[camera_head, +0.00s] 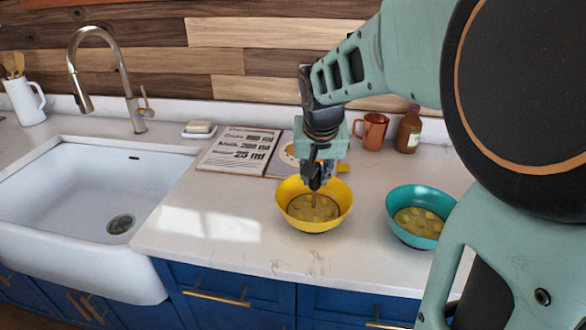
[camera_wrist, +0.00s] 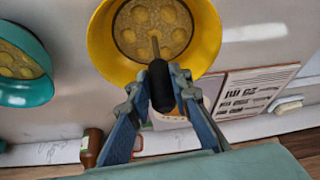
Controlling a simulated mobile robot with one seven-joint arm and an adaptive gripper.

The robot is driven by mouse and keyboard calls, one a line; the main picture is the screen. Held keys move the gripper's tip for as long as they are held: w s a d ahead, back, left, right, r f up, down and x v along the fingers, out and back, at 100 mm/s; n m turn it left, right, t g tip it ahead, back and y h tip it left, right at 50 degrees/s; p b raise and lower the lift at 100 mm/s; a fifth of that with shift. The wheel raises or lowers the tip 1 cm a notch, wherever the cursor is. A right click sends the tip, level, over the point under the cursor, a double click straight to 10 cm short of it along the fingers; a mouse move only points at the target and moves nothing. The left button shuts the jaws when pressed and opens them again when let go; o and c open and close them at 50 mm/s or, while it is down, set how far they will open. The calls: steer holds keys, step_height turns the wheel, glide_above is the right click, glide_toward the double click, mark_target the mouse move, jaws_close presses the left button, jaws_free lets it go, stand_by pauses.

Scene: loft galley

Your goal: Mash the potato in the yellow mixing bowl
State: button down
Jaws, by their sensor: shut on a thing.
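The yellow mixing bowl (camera_head: 340,215) stands on the counter with pale yellow potato pieces (camera_head: 312,208) in it. My gripper (camera_head: 317,178) is above the bowl, pointing down. In the wrist view, my gripper (camera_wrist: 158,86) is shut on the black handle of a tool (camera_wrist: 161,78), likely a masher. Its thin metal shaft runs down into the yellow bowl (camera_wrist: 106,48). The tool's lower end cannot be made out among the potato pieces (camera_wrist: 150,22), several of which still look rounded and whole.
A teal bowl (camera_head: 398,232) of similar pieces stands right of the yellow bowl. Behind are an open recipe book (camera_head: 238,150), a copper mug (camera_head: 371,131) and a brown bottle (camera_head: 409,130). The sink (camera_head: 75,190) is at left. Counter is clear left of the bowl.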

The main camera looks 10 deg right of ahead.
mark_target(316, 164)
steer(key=shift+f+b, duration=0.35)
steer(key=shift+f, duration=0.1)
steer(key=shift+s+f, duration=0.15)
steer(key=shift+f, duration=0.1)
stand_by(1.1)
steer(key=shift+r+p, duration=1.3)
steer(key=shift+r, duration=0.85)
steer(key=shift+r+p, duration=0.4)
steer(key=shift+r, duration=0.15)
step_height(316, 164, up, 6)
steer(key=p, duration=0.4)
